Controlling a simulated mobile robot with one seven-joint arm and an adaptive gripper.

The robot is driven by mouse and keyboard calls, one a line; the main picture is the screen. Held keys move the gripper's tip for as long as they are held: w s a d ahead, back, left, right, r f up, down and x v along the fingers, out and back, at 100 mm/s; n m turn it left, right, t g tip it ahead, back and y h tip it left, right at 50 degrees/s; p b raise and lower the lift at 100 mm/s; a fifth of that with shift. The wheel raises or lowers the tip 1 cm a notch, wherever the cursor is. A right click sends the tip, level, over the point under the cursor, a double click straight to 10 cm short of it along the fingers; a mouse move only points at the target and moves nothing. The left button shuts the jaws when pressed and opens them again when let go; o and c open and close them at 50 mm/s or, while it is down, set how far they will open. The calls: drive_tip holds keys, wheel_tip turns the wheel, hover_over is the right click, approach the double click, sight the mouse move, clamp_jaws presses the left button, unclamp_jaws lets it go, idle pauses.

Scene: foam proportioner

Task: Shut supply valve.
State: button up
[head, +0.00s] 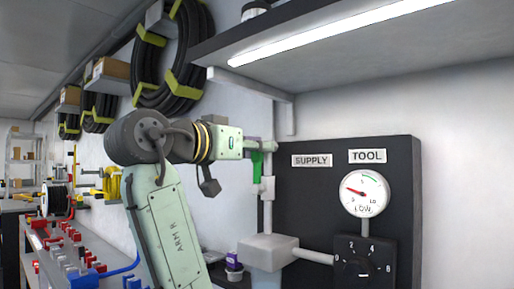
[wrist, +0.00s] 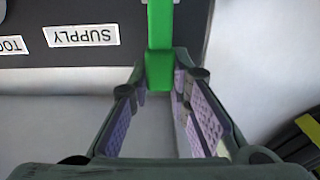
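The supply valve's green handle (head: 257,168) hangs down beside the grey vertical pipe, left of the SUPPLY label (head: 312,160). In the wrist view the green handle (wrist: 160,45) runs from the top edge to between my fingertips. My gripper (wrist: 160,82) has its purple-padded fingers apart, one on each side of the handle's end. Whether either pad touches it is hard to tell. In the head view my gripper (head: 262,146) is at the handle, and the arm hides part of it. The valve body is not clearly seen.
A black panel (head: 408,215) carries the TOOL gauge (head: 364,192), its needle toward LOW, and a numbered dial (head: 363,263). A grey box (head: 272,251) joins the pipes below. A lit shelf (head: 340,40) hangs above. Hose coils (head: 170,60) hang at upper left.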

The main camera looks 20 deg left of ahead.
clamp_jaws()
drive_tip(key=shift+w+d, duration=0.1)
idle(0.4)
